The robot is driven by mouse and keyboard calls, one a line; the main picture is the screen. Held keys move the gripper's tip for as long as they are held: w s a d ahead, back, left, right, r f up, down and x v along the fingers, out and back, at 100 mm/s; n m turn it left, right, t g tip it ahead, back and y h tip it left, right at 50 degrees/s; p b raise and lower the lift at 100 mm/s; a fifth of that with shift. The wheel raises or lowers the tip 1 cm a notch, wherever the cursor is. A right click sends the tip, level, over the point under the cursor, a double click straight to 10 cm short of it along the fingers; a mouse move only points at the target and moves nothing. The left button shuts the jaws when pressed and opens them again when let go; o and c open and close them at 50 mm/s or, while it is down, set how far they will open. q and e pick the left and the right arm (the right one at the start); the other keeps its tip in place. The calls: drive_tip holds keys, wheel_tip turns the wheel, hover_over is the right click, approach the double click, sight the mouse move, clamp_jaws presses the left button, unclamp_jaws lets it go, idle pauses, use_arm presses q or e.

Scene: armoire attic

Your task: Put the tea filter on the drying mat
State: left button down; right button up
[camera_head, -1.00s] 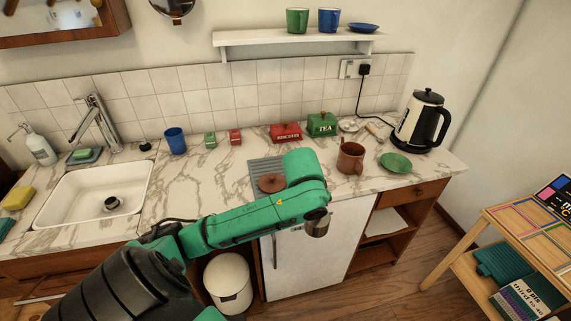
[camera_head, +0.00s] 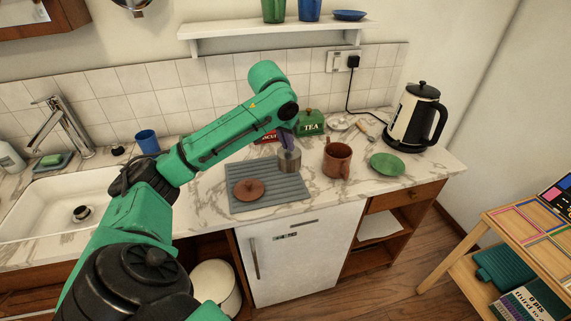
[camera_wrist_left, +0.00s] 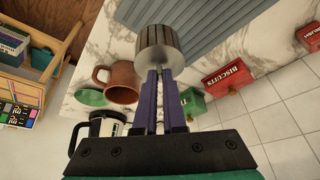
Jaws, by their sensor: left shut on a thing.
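The tea filter (camera_head: 289,161), a small metal cup, shows at the back right part of the grey ribbed drying mat (camera_head: 275,197). I cannot tell whether it touches the mat. My left gripper (camera_head: 287,143) comes down from above and is shut on the filter's upper part. In the left wrist view, the purple fingers (camera_wrist_left: 160,85) grip the tea filter (camera_wrist_left: 160,42), with the mat (camera_wrist_left: 215,22) beyond it. A brown lid (camera_head: 249,190) lies on the mat's left part. My right gripper is not in view.
A brown teapot or mug (camera_head: 337,161) stands just right of the mat, with a green saucer (camera_head: 387,164) and a kettle (camera_head: 413,117) further right. A green TEA tin (camera_head: 312,122) and a red tin (camera_head: 267,137) stand behind. The sink (camera_head: 60,202) is at left.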

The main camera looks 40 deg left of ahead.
sight(287, 164)
use_arm(q)
wheel_tip(287, 164, down, 8)
drive_tip(key=shift+r, duration=0.2)
drive_tip(key=c, duration=1)
unclamp_jaws()
drive_tip(key=v, duration=1.2)
